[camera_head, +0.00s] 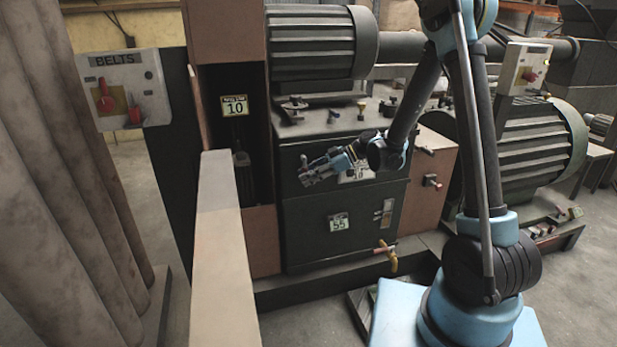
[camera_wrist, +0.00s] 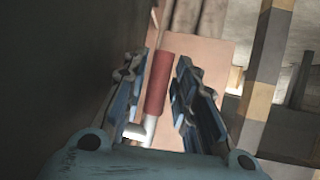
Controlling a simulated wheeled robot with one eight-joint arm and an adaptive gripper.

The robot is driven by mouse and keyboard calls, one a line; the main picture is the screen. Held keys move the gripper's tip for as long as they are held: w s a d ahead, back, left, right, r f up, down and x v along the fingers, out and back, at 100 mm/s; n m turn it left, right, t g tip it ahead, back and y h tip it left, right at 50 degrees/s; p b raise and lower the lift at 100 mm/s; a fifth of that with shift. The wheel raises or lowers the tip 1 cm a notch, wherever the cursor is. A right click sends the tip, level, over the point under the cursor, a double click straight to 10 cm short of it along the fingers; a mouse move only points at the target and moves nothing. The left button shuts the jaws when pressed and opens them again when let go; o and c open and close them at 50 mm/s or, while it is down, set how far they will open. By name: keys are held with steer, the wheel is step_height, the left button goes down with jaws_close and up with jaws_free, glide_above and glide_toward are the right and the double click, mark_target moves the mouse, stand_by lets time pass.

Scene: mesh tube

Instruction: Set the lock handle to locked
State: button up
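My gripper (camera_head: 306,177) is in front of the dark cabinet (camera_head: 300,222) in the head view, pointing left. In the wrist view its two blue-padded fingers (camera_wrist: 156,92) are apart, with a gap between them. A red cylindrical handle (camera_wrist: 159,84) with a pale metal end shows in that gap, nearer the left finger. I cannot tell whether it lies between the fingertips or beyond them, and no clear contact shows. Which part is the lock handle is not labelled. The red handle cannot be made out in the head view at the gripper.
A beige post (camera_head: 222,270) stands left of the cabinet. A BELTS panel (camera_head: 128,88) with red controls is at the far left. A brass-coloured valve handle (camera_head: 388,257) sticks out low on the cabinet. In the wrist view, a dark surface (camera_wrist: 50,70) lies close on the left.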

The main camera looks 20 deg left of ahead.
steer(key=v, duration=1.2)
